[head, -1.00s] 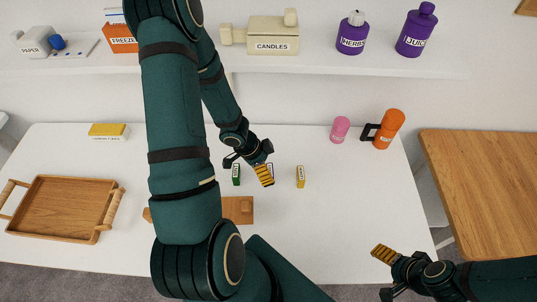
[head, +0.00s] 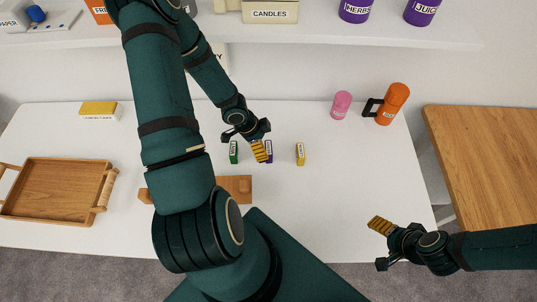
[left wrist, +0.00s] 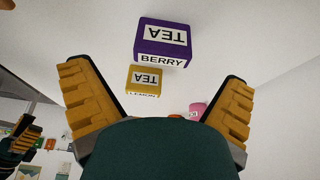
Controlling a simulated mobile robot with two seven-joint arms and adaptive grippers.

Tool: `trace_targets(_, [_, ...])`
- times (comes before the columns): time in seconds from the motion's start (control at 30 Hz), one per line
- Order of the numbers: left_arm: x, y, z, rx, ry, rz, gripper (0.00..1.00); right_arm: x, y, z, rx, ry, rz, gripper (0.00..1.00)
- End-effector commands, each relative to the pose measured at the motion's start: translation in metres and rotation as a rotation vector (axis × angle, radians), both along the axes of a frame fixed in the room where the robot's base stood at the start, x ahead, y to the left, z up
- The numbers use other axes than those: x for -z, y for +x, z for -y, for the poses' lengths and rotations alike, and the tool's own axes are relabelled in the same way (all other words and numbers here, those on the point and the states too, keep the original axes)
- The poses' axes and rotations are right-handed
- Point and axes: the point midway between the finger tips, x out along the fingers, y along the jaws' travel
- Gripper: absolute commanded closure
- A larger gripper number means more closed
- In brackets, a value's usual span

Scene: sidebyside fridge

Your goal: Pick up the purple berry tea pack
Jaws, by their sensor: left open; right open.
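The purple berry tea pack (head: 269,146) stands on the white table, partly hidden by a yellow finger of my left gripper in the head view. In the left wrist view the berry pack (left wrist: 163,32) lies ahead of the fingers, with clear space between. My left gripper (head: 246,146) is open and empty; its two fingers also show in the left wrist view (left wrist: 158,78). A green pack (head: 234,152) stands to the left and a yellow lemon tea pack (head: 300,153) to the right. My right gripper (head: 381,245) is open and empty near the table's front right.
A brown wooden piece (head: 236,188) lies in front of the packs, partly behind my arm. A wooden tray (head: 55,188) is at left. A pink container (head: 341,105) and an orange bottle (head: 394,101) stand back right. A shelf (head: 330,36) runs above.

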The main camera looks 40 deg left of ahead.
Motion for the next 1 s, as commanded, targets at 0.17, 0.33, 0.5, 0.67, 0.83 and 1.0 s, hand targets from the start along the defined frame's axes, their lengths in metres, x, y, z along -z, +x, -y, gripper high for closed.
trace_targets(0.17, [0.011,0.003,0.003,0.0,0.001,0.001,0.0,0.013,0.001,0.0,0.001,-0.002,0.001,0.24])
trace_targets(0.33, [0.013,0.004,0.003,0.0,0.001,0.001,0.0,0.016,0.001,-0.001,0.001,-0.003,0.001,0.24])
trace_targets(0.5, [0.027,0.005,0.004,-0.001,0.0,0.0,0.0,0.03,0.001,-0.001,0.001,-0.005,0.001,0.24])
trace_targets(0.67, [0.047,0.009,0.006,0.0,-0.001,-0.001,0.0,0.051,0.001,-0.002,0.002,-0.009,-0.001,0.24])
trace_targets(0.83, [0.061,0.014,0.01,0.001,0.0,0.0,0.0,0.068,0.001,-0.003,0.001,-0.012,-0.003,0.24])
trace_targets(1.0, [0.061,0.015,0.011,-0.001,0.0,0.0,0.0,0.069,0.001,-0.003,0.001,-0.012,-0.003,0.24])
